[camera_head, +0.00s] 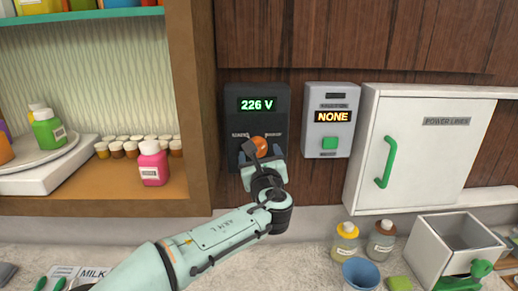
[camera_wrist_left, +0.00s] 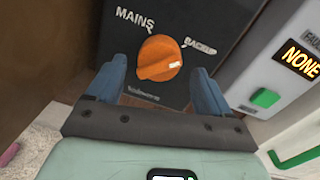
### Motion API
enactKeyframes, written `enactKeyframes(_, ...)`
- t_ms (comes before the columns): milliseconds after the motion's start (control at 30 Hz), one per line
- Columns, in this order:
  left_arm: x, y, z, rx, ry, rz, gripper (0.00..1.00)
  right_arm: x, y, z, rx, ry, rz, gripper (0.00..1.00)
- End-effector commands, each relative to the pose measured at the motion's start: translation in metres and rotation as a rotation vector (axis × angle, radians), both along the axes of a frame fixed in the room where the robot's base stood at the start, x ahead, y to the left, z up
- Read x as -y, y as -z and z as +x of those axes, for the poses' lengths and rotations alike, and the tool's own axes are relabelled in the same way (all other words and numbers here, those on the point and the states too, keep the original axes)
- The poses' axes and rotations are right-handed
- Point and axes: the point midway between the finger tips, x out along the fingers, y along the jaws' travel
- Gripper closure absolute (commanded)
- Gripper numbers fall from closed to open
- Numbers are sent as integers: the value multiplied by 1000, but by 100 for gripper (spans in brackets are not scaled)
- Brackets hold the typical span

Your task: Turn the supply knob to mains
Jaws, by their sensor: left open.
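The orange supply knob (camera_head: 259,144) is on a dark panel (camera_head: 281,98) with a lit "226 V" display. In the left wrist view the knob (camera_wrist_left: 153,60) has "MAINS" printed to its upper left and a partly readable label, likely "BACKUP", to its upper right. A pale mark shows on the knob's right side. My left gripper (camera_head: 262,158) is in front of the panel, covering the knob's lower part in the head view. Its blue fingers (camera_wrist_left: 158,72) are open, one on each side of the knob, with visible gaps. My right gripper is not in view.
A grey box (camera_head: 345,93) reading "NONE" with a green button is right of the panel. A white cabinet (camera_head: 419,160) with a green handle is farther right. A wooden shelf edge (camera_head: 191,100) stands close on the left. Jars and a metal bin (camera_head: 430,255) stand on the counter below.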

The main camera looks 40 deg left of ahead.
Motion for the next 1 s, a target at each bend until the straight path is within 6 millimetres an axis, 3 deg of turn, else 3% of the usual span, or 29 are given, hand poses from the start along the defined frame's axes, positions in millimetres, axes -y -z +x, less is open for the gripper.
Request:
enactKeyframes(200, -13, -1, 14, 0, -1, 1, 19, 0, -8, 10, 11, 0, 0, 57)
enactKeyframes(500, -14, 1, 14, -1, 0, 1, 19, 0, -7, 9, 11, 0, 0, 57)
enactKeyframes(667, -14, 1, 14, -1, 0, 1, 71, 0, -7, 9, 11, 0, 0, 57)
enactKeyframes(1000, -14, 1, 14, 19, 0, -22, 74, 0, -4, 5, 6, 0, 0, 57)
